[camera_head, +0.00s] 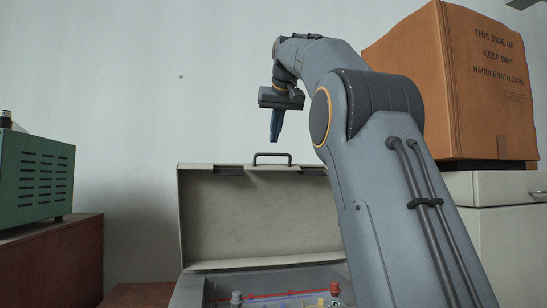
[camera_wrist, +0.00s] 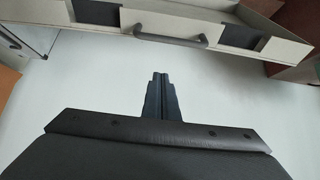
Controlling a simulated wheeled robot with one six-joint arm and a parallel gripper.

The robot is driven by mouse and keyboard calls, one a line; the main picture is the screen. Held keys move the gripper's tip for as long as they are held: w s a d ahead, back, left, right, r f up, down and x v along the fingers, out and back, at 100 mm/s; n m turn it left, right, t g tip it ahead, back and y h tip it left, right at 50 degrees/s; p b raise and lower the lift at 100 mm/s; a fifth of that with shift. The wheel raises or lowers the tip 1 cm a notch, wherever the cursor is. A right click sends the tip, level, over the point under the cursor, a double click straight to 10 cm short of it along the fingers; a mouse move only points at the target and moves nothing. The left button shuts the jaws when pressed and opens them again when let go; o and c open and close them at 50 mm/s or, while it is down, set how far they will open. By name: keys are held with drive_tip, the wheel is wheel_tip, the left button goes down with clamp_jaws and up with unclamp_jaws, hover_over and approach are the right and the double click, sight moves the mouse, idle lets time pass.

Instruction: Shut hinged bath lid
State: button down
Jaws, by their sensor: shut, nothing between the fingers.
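The bath's pale grey lid (camera_head: 250,220) stands open, roughly upright, at the back of the bath (camera_head: 190,288) in the head view. A dark handle (camera_head: 272,155) sits on the lid's top edge. In the wrist view the lid's edge (camera_wrist: 110,18) and its handle (camera_wrist: 172,41) cross the top of the picture. My gripper (camera_head: 274,138) is shut and empty, pointing down above the lid's top edge in the head view. Its closed fingers (camera_wrist: 160,78) point toward the handle in the wrist view, with a visible gap. My arm hides the right part of the lid.
A green vented device (camera_head: 35,175) stands on a brown cabinet (camera_head: 60,255) at the left. A large cardboard box (camera_head: 480,85) sits on a pale cabinet (camera_head: 500,215) at the right. Red, blue and yellow parts (camera_head: 290,296) show inside the bath. The wall behind is bare.

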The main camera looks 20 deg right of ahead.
drive_tip(key=x, duration=0.7)
drive_tip(key=shift+a+f+p, duration=0.1)
drive_tip(key=shift+f+p, duration=0.15)
drive_tip(key=shift+p, duration=0.1)
drive_tip(key=shift+s+a+f, duration=0.1)
drive_tip(key=shift+s+f, duration=0.05)
drive_tip(key=shift+s, duration=0.35)
drive_tip(key=shift+s+a+f, duration=0.1)
drive_tip(key=shift+s, duration=0.45)
drive_tip(key=shift+s+f, duration=0.45)
drive_tip(key=shift+s, duration=0.2)
drive_tip(key=shift+a, duration=0.1)
